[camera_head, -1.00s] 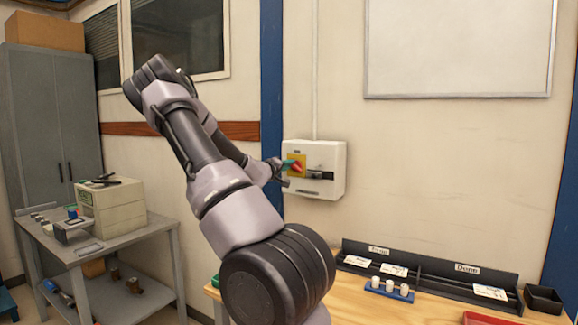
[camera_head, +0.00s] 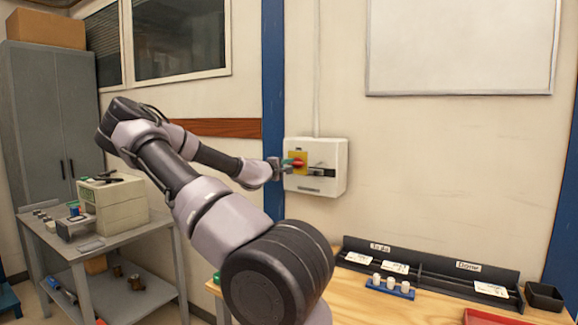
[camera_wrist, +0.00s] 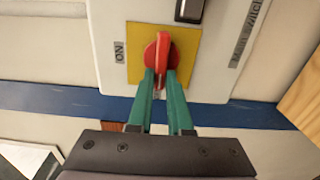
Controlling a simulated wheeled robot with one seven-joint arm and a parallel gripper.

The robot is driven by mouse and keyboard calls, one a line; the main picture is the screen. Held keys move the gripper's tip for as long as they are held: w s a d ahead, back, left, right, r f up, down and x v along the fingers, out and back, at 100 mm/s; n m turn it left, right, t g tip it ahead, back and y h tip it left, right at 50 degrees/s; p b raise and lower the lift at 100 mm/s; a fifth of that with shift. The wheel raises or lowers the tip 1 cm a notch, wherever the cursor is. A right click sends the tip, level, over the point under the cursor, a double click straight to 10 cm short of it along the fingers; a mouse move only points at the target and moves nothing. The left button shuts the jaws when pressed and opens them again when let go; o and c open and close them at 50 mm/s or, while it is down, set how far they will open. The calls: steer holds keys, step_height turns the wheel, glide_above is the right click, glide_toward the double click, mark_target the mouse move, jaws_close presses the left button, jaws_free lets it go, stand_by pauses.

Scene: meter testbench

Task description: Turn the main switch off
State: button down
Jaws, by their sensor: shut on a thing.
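The main switch is a white wall box (camera_head: 330,155) with a yellow plate (camera_wrist: 188,62) and a red rotary handle (camera_wrist: 163,48); the handle also shows in the head view (camera_head: 297,163). My gripper (camera_wrist: 161,78) has its green fingers on both sides of the red handle, shut on its near end. In the head view, the handle lies about level. In the wrist view, it points straight up the picture, and the ON label (camera_wrist: 120,52) is left of it, at right angles to the handle's length. The fingers hide part of the handle.
A blue pillar (camera_head: 272,90) stands left of the box. A wooden bench (camera_head: 350,300) below carries a black rack (camera_head: 440,270) and a blue holder with white pieces (camera_head: 390,289). A grey table with devices (camera_head: 150,229) stands at left.

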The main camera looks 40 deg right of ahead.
stand_by(0.3)
steer(key=c, duration=0.8)
jaws_free()
steer(key=shift+c, duration=0.2)
steer(key=shift+a, duration=0.1)
steer(key=v, duration=1)
steer(key=shift+s+a, duration=0.15)
steer(key=shift+a, duration=0.15)
